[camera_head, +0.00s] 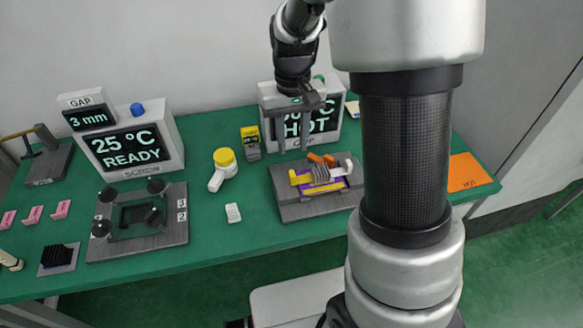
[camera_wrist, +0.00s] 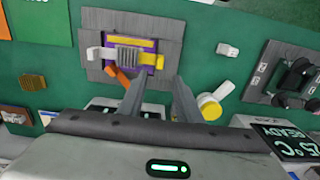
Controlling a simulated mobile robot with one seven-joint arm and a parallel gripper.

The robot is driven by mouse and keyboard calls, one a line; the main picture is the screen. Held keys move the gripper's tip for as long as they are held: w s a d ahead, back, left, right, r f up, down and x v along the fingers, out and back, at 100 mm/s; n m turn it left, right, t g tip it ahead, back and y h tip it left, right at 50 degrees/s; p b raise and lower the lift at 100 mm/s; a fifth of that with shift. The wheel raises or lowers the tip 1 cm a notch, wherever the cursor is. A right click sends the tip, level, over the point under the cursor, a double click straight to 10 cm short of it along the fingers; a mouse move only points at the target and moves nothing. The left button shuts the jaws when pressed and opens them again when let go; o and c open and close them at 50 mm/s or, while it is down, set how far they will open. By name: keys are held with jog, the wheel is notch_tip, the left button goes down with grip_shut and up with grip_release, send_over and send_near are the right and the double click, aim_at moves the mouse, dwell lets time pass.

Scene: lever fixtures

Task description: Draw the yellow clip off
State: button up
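The yellow clip (camera_head: 299,177) is at the left end of a grey finned block (camera_head: 321,173) on a purple board. In the wrist view the clip (camera_wrist: 150,59) is at the block's right end. A yellow bar (camera_head: 323,188) lies along the board's front edge. An orange lever (camera_head: 316,158) is behind the block, and a white clip (camera_head: 345,167) is at its right end. My gripper (camera_head: 292,147) is above and behind the fixture, apart from the clip. In the wrist view its two fingers (camera_wrist: 157,85) are spread with nothing held between them.
The grey fixture base (camera_head: 310,211) stands on the green table. A white-and-yellow knob-like part (camera_head: 224,157) and a small white block (camera_head: 233,212) are to its left. A display reading HOT (camera_head: 325,119) stands behind. An orange mat (camera_head: 466,173) is at right.

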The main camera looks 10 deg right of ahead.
aim_at(292, 173)
notch_tip(292, 173, down, 10)
jog(key=shift+f+b, duration=0.1)
jog(key=shift+b, duration=0.45)
grip_shut()
jog(key=shift+a, duration=0.1)
